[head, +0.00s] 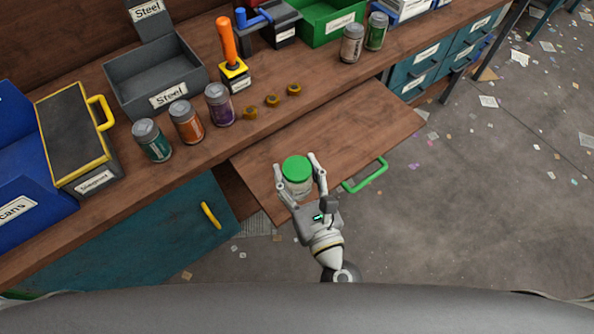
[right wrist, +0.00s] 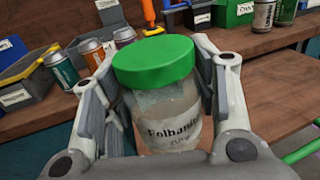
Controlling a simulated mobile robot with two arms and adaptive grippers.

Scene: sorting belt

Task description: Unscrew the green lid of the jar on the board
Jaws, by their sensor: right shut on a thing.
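The jar (head: 298,187) stands upright on the pull-out board (head: 370,130), with its green lid (head: 296,169) on top. In the right wrist view the jar (right wrist: 165,115) is clear glass with a printed label, and the green lid (right wrist: 153,60) sits level on it. My right gripper (head: 297,172) is shut on the jar, with a finger on each side of its body below the lid. In the right wrist view the fingers (right wrist: 158,100) flank the glass. My left gripper is not in view.
A green handle (head: 366,176) sticks out at the board's right edge. Several cans, such as the orange one (head: 187,122), stand on the workbench behind, near brass nuts (head: 272,101) and a grey Steel bin (head: 155,75). The board right of the jar is clear.

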